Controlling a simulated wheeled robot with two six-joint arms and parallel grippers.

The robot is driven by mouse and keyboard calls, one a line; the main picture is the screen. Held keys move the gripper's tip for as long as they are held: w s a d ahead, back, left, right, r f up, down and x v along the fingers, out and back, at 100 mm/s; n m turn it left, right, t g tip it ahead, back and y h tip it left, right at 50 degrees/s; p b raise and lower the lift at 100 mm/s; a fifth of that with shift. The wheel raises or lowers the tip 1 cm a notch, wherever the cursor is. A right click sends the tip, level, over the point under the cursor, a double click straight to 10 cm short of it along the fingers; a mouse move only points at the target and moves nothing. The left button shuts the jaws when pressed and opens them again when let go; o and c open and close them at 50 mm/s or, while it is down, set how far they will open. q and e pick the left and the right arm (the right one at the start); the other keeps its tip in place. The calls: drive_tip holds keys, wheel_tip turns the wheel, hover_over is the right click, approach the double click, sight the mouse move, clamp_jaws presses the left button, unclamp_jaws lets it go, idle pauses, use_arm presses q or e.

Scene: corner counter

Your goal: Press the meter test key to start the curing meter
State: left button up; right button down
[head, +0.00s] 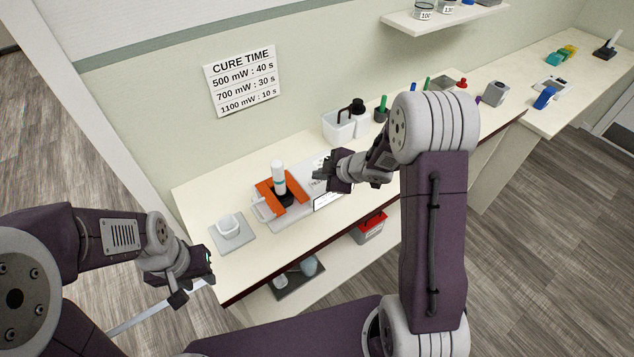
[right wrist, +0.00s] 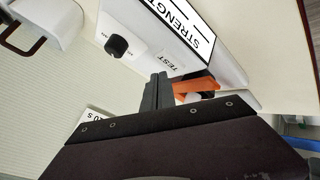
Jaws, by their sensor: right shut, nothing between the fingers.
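The curing meter (right wrist: 190,30) is a white box in the right wrist view, with a panel lettered STRENGTH, a black knob (right wrist: 117,46) and the word TEST (right wrist: 171,62). In the head view the meter (head: 327,199) lies on the counter, partly hidden by my right gripper (head: 326,173). My right gripper is shut and empty. In the right wrist view its fingertips (right wrist: 157,80) are close to the TEST marking; I cannot tell whether they touch the key.
An orange holder (head: 268,196) with a white upright handpiece (head: 279,176) stands left of the meter. A grey pad (head: 232,240) with a white item is at the left. A white bin (head: 338,127) stands behind. A lower shelf (head: 328,265) holds a red-topped box (head: 369,228).

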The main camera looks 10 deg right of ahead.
sight(319, 184)
drive_tip(key=shift+f, duration=0.1)
idle(0.6)
drive_tip(key=shift+f+b, duration=0.3)
drive_tip(key=shift+f+b, duration=0.35)
drive_tip(key=shift+f, duration=0.1)
idle(0.5)
drive_tip(key=shift+r+p, duration=0.85)
drive_tip(key=shift+p, duration=0.1)
wheel_tip(319, 184, up, 5)
drive_tip(key=p, duration=0.5)
drive_tip(key=shift+r, duration=0.15)
